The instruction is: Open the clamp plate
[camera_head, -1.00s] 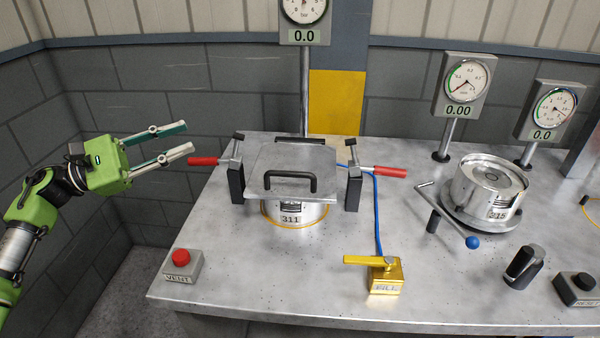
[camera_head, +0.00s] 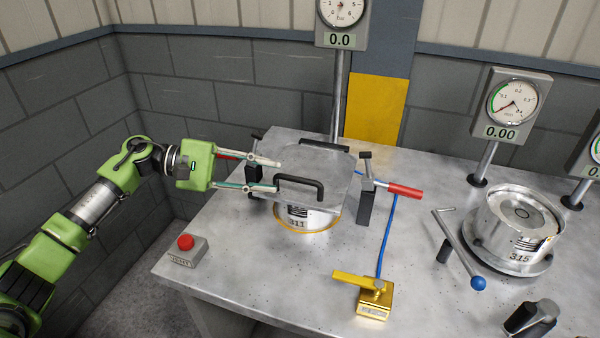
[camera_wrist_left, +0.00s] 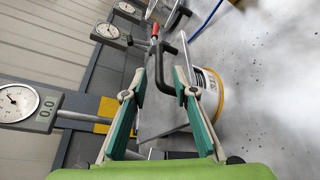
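The clamp plate (camera_head: 325,165) is a flat grey metal plate lying over the round housing marked 311 (camera_head: 310,217). A black bar handle (camera_head: 299,184) stands at its front edge. Toggle clamps flank it: the right one has a red grip (camera_head: 405,191) pointing outward, and the left one's red grip (camera_head: 229,155) is partly hidden by my gripper. My left gripper (camera_head: 277,175) is open at the plate's left side, fingertips near the handle. In the left wrist view, the black handle (camera_wrist_left: 174,75) shows between the open fingers (camera_wrist_left: 162,74); contact cannot be told. My right gripper is not in view.
A red vent button (camera_head: 185,242) sits at the bench's front left. A yellow lever block (camera_head: 373,300) with a blue hose stands in front. A second housing, 315 (camera_head: 518,225), with a blue-knobbed lever is at right. A gauge post (camera_head: 338,95) rises behind the plate.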

